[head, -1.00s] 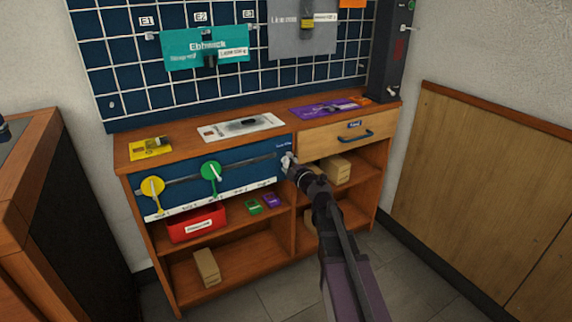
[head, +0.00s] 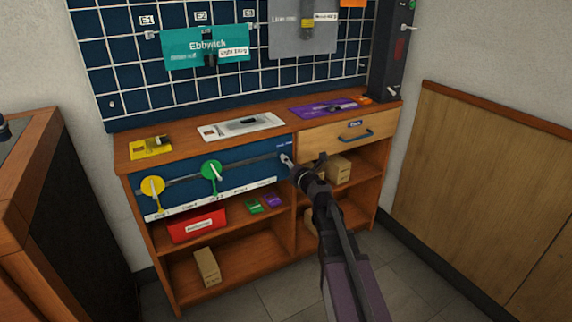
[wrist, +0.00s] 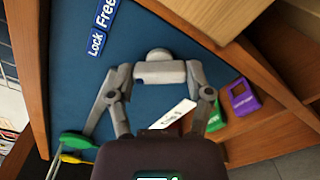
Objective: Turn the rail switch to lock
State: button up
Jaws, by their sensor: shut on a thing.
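The rail switch (wrist: 158,68) is a pale grey knob at the right end of the blue rail panel (head: 240,172). In the wrist view it sits between the two fingertips of my gripper (wrist: 160,76), which is shut on it. In the head view my gripper (head: 287,161) reaches the panel's right end and hides most of the switch. The blue labels Lock (wrist: 96,43) and Free (wrist: 106,13) are on the panel beside the switch. Which label the switch points to cannot be told.
A yellow disc (head: 152,186) and a green disc (head: 211,170) with handles sit on the rail. Below are a red bin (head: 198,224) and small green (head: 253,206) and purple (head: 273,201) items. A wooden drawer (head: 335,135) is to the right.

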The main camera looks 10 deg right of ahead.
jog(key=shift+d+n, duration=0.1)
jog(key=shift+n, duration=0.7)
jog(key=o, duration=1.1)
jog(key=shift+o, duration=0.2)
jog(key=shift+s, duration=0.15)
jog(key=v, duration=1.1)
jog(key=shift+s, duration=0.35)
jog(key=shift+d+r, duration=0.15)
